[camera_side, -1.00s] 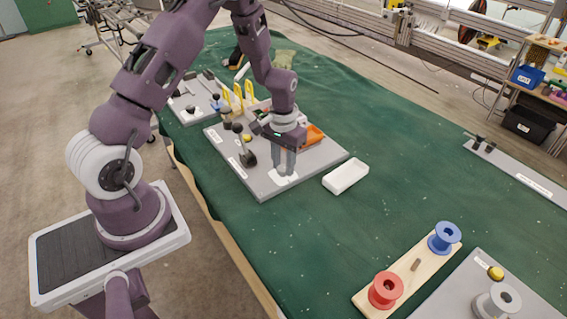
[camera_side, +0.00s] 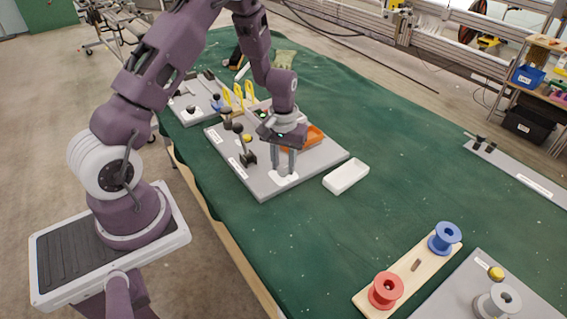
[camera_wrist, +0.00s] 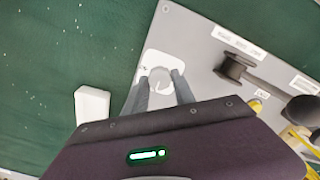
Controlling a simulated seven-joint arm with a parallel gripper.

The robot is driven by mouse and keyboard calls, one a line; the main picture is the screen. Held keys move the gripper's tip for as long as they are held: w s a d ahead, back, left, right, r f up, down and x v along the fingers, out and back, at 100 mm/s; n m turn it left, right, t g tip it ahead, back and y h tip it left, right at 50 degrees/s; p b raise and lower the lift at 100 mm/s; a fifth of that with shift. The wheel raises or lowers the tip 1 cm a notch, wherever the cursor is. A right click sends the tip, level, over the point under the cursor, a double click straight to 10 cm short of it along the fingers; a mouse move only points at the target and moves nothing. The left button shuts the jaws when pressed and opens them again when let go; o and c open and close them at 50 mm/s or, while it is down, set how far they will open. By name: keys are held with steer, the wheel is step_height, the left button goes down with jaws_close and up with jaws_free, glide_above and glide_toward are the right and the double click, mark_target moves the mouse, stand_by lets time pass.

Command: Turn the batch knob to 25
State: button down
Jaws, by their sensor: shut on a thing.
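The batch knob (camera_wrist: 160,77) is a small grey round knob on a white dial plate (camera_wrist: 150,62) near a corner of the grey panel. My gripper (camera_wrist: 163,88) has its two grey fingers on either side of the knob and is shut on it. In the side view my gripper (camera_side: 285,171) points straight down over the white dial plate (camera_side: 289,181), and the fingers mostly hide the knob. The dial markings are too small and partly covered, so I cannot read the setting.
Red (camera_side: 385,290) and blue (camera_side: 445,238) spools stand farther right; green cloth between is clear.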

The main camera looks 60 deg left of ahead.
mark_target(284, 168)
steer(key=c, duration=1)
jaws_free()
steer(key=shift+c, duration=0.2)
step_height(284, 168, up, 7)
steer(key=shift+r, duration=0.2)
steer(key=s+d+r+m+t, duration=0.2)
steer(key=s+d+r, duration=0.2)
steer(key=r, duration=0.5)
steer(key=s+d+r+m+t, duration=0.15)
steer(key=s+d+r, duration=0.3)
steer(key=r, duration=0.45)
steer(key=s+d+r+m+t, duration=0.1)
steer(key=s+d+r, duration=0.1)
steer(key=s, duration=0.5)
steer(key=s+d+r+m+t, duration=0.1)
steer(key=s+d+r+m, duration=0.1)
steer(key=s, duration=0.5)
